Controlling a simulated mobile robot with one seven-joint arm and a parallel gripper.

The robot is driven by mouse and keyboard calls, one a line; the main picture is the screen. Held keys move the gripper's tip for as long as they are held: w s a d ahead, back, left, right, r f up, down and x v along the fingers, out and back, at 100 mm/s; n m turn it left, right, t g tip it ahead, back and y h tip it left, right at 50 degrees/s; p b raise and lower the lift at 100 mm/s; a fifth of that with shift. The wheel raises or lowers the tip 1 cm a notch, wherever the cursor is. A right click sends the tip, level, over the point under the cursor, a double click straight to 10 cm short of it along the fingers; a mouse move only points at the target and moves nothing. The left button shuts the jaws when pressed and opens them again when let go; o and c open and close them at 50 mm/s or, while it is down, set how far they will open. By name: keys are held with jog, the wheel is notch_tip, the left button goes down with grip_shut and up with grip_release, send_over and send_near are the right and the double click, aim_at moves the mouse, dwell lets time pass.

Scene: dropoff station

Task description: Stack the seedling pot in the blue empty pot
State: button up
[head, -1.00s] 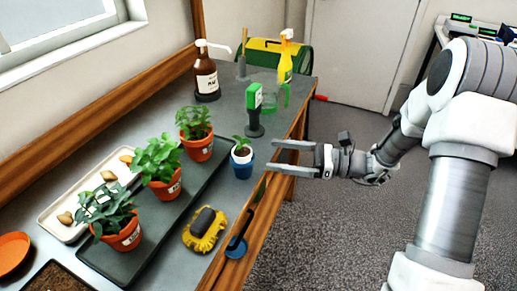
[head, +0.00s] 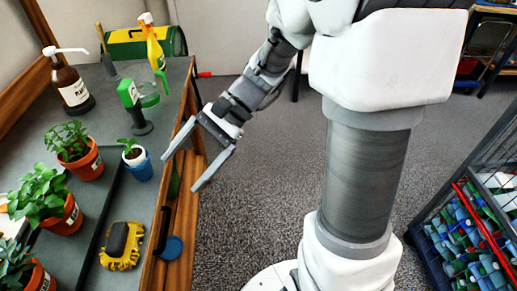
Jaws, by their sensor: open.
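A small seedling (head: 128,145) with green leaves stands in a white pot (head: 135,157). The white pot sits upright inside the blue pot (head: 141,172), with its rim showing above the blue one. Both are on the grey bench near its right edge. My gripper (head: 182,172) is open and empty, to the right of the blue pot and apart from it, near the bench's wooden edge. Its two fingers point down and to the left. The lower part of the white pot is hidden inside the blue pot.
Potted plants in orange pots (head: 83,165) stand left on a dark tray (head: 98,222). A yellow scrubber (head: 121,246) lies in front. Behind are a green-headed device (head: 128,93), a brown pump bottle (head: 70,87) and a yellow spray bottle (head: 154,50). A crate (head: 470,235) stands right.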

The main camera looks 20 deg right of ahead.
jog(key=s+d+r+n+t+h, duration=0.7)
jog(key=s+d+n+h, duration=0.1)
jog(key=d+n+h, duration=0.2)
jog(key=shift+s+d+r+t+h, duration=0.2)
jog(key=shift+s+d+t+h, duration=0.15)
jog(key=shift+d, duration=0.3)
